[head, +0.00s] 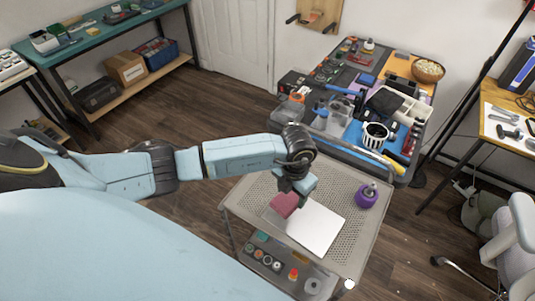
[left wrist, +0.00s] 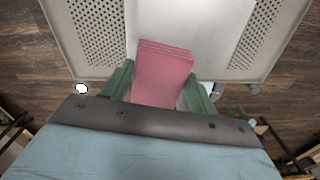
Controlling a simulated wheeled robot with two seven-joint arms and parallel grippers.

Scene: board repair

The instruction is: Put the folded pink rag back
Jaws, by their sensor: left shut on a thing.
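The folded pink rag (head: 284,204) is between the fingers of my left gripper (head: 296,192), over the left part of the perforated cart top. In the left wrist view the rag (left wrist: 164,75) shows as a layered pink block, and the green fingers of the left gripper (left wrist: 158,88) press on its two sides. A white sheet or plate (head: 318,229) lies on the cart top next to the rag. Whether the rag touches the cart or sheet cannot be told. My right gripper is in neither view.
The cart's perforated top (head: 346,181) also holds a purple bottle (head: 367,195) at the right. A lower shelf (head: 262,274) carries small parts. Bare cart top lies behind the sheet.

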